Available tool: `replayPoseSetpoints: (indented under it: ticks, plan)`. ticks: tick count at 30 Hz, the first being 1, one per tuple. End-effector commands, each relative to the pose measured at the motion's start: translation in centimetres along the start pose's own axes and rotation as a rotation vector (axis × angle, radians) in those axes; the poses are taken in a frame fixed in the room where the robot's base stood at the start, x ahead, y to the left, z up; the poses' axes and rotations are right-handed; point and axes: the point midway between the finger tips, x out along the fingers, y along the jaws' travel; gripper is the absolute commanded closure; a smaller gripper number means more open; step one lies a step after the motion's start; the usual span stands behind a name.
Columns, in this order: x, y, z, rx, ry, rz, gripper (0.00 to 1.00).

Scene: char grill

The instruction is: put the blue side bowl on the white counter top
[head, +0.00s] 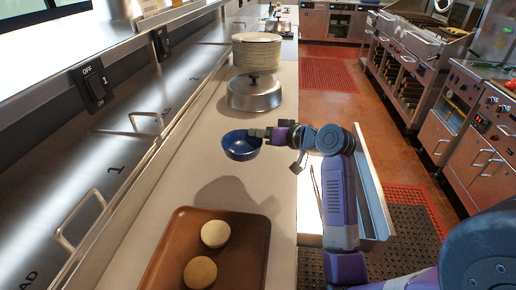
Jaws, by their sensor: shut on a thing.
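The blue side bowl (241,146) is in the middle of the head view, upright or nearly so. My gripper (260,133) reaches it from the right and is shut on its right rim. The bowl appears held above the pale counter top (180,188), with a shadow on the surface below it. The far side of the fingers and their exact grip on the rim are too small to tell.
A brown tray (165,262) with two round buns stands at the near end of the counter. A metal dome lid (254,93) and a stack of plates (257,52) stand farther back. Steel drawers (85,215) line the left. An open drawer (372,190) is at the right.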

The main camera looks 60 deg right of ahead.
Motion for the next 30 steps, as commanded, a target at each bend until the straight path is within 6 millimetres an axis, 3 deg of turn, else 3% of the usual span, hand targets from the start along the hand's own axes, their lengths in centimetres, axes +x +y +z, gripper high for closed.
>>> replayPoseSetpoints:
  ticks: [8,15,27,30]
  plan:
    - [0.7,0.8,1.7,0.0,0.0,-0.001,1.0]
    - [1.7,2.1,4.5,0.001,-0.001,-0.001,1.0]
    - [2.0,2.4,5.1,-0.001,0.002,-0.001,1.0]
    - [1.9,2.4,5.0,-0.001,0.001,0.0,0.77]
